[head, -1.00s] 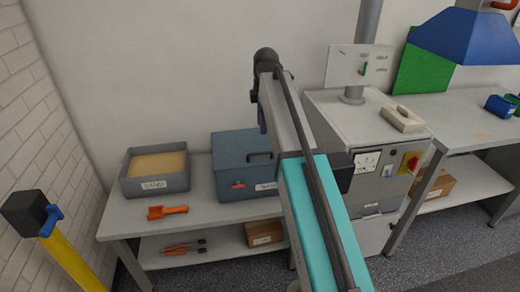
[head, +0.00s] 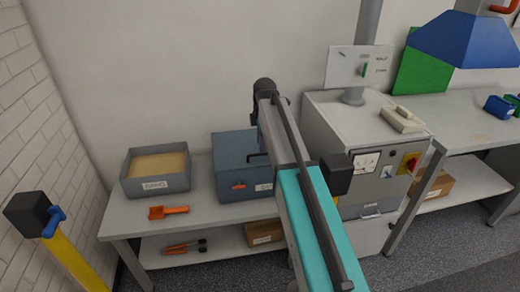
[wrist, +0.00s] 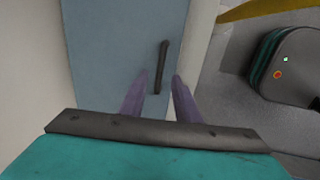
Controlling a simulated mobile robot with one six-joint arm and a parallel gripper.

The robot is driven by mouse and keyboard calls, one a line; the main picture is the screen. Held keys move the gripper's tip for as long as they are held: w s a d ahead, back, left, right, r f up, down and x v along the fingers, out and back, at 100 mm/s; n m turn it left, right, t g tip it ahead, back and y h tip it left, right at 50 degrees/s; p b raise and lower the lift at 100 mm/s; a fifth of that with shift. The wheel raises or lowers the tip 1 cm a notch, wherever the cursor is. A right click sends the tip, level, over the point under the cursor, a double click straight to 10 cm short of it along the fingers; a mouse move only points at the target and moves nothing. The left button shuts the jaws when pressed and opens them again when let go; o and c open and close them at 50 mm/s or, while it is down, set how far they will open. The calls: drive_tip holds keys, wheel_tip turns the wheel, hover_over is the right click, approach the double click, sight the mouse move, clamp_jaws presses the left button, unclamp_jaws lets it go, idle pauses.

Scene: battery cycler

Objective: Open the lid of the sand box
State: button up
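A blue-grey box (head: 228,168) with a closed lid stands on the bench in the head view. A dark bar handle (wrist: 161,66) is on its lid, and an orange-red latch is on its front. The white front label is partly covered by my arm and unreadable. In the wrist view the blue lid (wrist: 110,50) fills the middle. My gripper (wrist: 159,88) is open and empty, its purple fingers apart, with the handle showing between and beyond the fingertips. I cannot tell whether they touch it. My arm hides the box's right side in the head view.
An open grey tray of sand (head: 130,184) stands left of the box. An orange scoop (head: 168,212) lies in front of it. A grey cabinet (head: 360,115) stands close on the right. Orange-handled tools (head: 183,246) and a cardboard box (head: 264,233) are on the lower shelf.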

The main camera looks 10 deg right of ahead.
sight(260, 155)
drive_tip(key=shift+w+f+p, duration=0.15)
drive_tip(key=shift+w+f, duration=0.05)
drive_tip(key=shift+f, duration=0.9)
drive_tip(key=shift+w+f+p, duration=0.15)
drive_tip(key=shift+w+f, duration=0.05)
drive_tip(key=shift+f, duration=0.9)
drive_tip(key=shift+c, duration=0.4)
clamp_jaws()
drive_tip(key=shift+a, duration=0.1)
